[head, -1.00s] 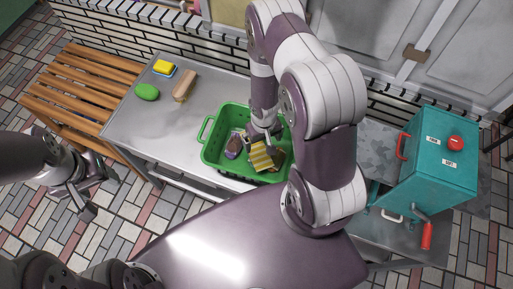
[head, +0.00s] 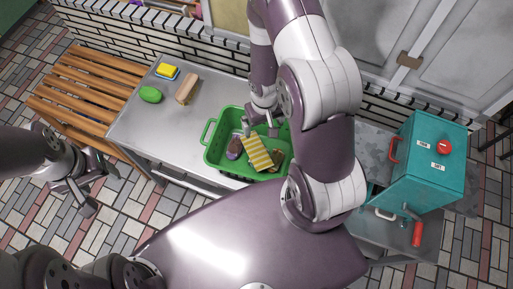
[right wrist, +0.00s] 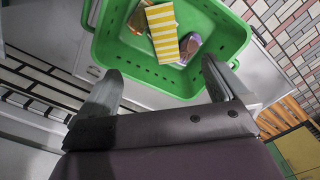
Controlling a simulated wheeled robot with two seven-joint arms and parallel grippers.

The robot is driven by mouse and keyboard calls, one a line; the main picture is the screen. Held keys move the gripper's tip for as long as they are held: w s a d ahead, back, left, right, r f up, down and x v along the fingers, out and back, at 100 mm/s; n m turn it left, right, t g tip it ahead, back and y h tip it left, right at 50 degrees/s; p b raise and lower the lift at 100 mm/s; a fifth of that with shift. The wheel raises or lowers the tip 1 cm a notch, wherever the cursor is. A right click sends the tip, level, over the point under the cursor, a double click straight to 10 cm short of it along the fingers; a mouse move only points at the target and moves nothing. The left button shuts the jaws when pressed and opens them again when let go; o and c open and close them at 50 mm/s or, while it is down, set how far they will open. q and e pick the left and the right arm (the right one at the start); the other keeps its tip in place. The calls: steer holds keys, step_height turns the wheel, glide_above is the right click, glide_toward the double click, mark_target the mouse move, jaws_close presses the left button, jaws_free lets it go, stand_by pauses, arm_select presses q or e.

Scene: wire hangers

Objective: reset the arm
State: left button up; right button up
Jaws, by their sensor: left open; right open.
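My right gripper (head: 262,128) is open and empty above the back part of the green basket (head: 211,153). In the right wrist view its two fingers (right wrist: 160,88) stand wide apart, with the basket (right wrist: 113,52) beyond them. My left gripper (head: 82,193) is open and empty, out over the paved floor left of the table.
The basket holds a yellow-striped box (head: 257,152), a purple-brown item (head: 234,148) and a brown item (head: 277,159). A green oval (head: 151,95), a tan block (head: 187,88) and a yellow sponge-like block (head: 167,71) lie on the grey table (head: 140,122). A teal box (head: 428,165) stands right.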

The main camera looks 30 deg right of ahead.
stand_by(0.3)
steer(key=s+a+r+n+t+b, duration=0.1)
steer(key=s+a+r+b, duration=0.3)
steer(key=b, duration=1)
steer(key=shift+a+r, duration=0.2)
steer(key=shift+a, duration=0.3)
steer(key=shift+s, duration=0.1)
